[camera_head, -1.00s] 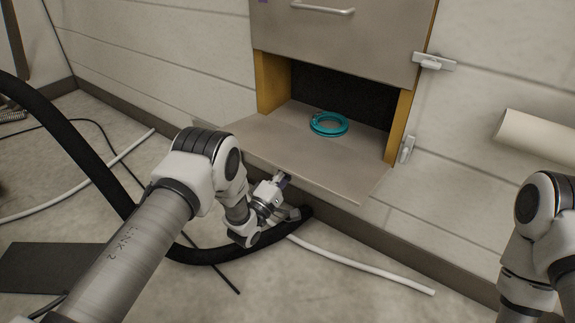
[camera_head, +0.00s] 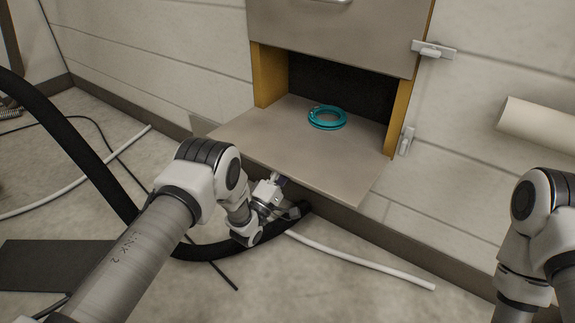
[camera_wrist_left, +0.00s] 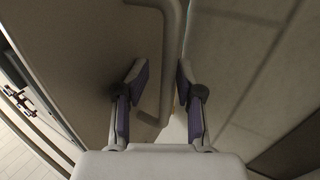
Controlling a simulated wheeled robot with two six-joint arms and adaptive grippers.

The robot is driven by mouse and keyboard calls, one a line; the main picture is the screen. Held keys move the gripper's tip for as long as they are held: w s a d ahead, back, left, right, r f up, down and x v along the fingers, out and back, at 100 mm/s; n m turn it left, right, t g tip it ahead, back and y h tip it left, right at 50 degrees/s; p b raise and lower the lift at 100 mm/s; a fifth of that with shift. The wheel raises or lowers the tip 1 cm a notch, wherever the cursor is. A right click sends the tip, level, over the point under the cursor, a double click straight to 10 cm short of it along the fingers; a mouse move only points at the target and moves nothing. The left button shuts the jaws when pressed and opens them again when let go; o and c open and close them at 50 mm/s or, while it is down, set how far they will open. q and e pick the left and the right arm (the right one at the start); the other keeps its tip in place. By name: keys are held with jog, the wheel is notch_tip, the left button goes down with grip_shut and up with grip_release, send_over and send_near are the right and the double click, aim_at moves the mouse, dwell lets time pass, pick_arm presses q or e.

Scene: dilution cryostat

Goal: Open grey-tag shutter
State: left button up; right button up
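The lower shutter (camera_head: 300,158) of the wall cabinet is hinged down and juts out over the floor like a shelf. No grey tag shows on it in these views. My left gripper (camera_head: 279,182) is low beneath its front edge, partly hidden by my wrist. In the left wrist view my left gripper (camera_wrist_left: 161,72) has its fingers apart, one on each side of a pale bar handle (camera_wrist_left: 172,60) on the shutter's outer face (camera_wrist_left: 90,50). A gap shows beside the bar, so no firm grip is visible. My right gripper is out of view.
A teal coil (camera_head: 327,118) lies inside the opening. An upper panel (camera_head: 335,30) is closed above, with latches (camera_head: 433,50) at right. A thick black hose (camera_head: 75,150) and a white cable (camera_head: 365,267) cross the floor near my left arm.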

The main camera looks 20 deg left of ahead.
aim_at(272, 166)
pick_arm(q)
jog(key=shift+r, duration=0.1)
notch_tip(272, 166, up, 10)
jog(key=shift+f, duration=0.1)
dwell(0.3)
jog(key=shift+s+a+f, duration=0.2)
jog(key=shift+s+f, duration=0.4)
jog(key=shift+f, duration=0.05)
jog(key=shift+s+a+f, duration=0.2)
jog(key=shift+s+f, duration=0.35)
jog(key=shift+f, duration=0.05)
jog(key=shift+v, duration=1.1)
jog(key=shift+s+a+f+b, duration=0.2)
jog(key=shift+s+f+b, duration=0.15)
jog(key=shift+s+f, duration=0.25)
jog(key=shift+s+a+f+b, duration=0.2)
jog(key=shift+s+f+b, duration=0.15)
jog(key=shift+s+f, duration=0.25)
jog(key=shift+w, duration=0.1)
jog(key=shift+f, duration=0.1)
